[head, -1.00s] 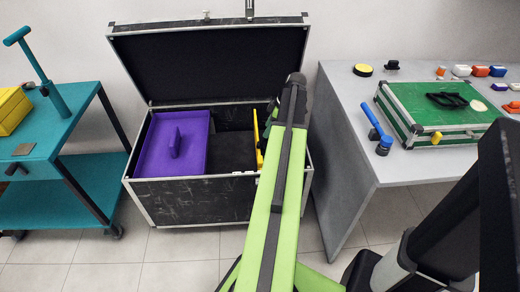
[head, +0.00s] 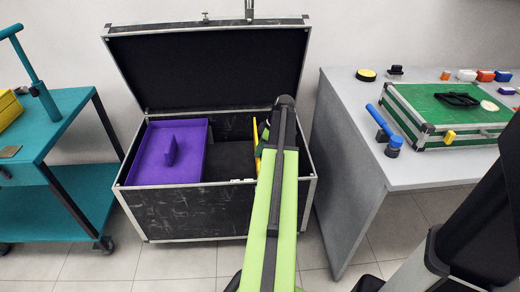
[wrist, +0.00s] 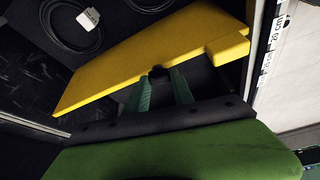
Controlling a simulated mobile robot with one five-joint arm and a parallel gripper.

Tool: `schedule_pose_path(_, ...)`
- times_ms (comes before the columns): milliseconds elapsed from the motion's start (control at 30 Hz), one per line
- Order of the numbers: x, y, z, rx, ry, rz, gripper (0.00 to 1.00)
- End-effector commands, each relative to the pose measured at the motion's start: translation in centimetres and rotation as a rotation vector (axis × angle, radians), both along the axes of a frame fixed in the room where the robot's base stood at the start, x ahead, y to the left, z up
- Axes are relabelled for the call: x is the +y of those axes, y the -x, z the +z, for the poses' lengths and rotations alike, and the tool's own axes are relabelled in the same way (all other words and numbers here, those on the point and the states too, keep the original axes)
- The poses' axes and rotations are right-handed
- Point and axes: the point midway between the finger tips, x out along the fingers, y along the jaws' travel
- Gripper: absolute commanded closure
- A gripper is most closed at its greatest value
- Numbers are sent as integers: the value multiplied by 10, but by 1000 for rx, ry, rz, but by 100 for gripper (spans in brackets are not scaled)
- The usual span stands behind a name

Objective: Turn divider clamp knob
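The yellow divider (head: 258,146) stands upright inside the open black case (head: 190,212), toward its right side. In the wrist view the divider (wrist: 150,62) crosses the picture at a slant. A small dark knob (wrist: 157,71) sits at the divider's lower edge. My gripper (wrist: 160,78) has its two green fingers apart, with their tips right at the knob. I cannot tell whether the tips touch it. In the head view my arm hides most of the gripper and the knob.
A purple tray with a handle (head: 190,172) fills the case's left part. The raised lid (head: 205,68) stands behind. A coiled cable (wrist: 72,30) lies in the case beyond the divider. A teal cart (head: 75,190) is left; a grey table (head: 345,130) is right.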

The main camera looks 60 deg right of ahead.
Motion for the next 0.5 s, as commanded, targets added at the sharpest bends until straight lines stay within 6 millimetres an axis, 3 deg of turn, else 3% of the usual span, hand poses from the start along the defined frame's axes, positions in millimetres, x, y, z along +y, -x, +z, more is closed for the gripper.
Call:
schedule_pose_path(33, 0, 0, 0, 0, 1, 0, 87)
schedule_pose_path(133, 0, 0, 0, 0, 1, 0, 100)
schedule_pose_path(500, 0, -1, 0, -2, 3, -34, 100)
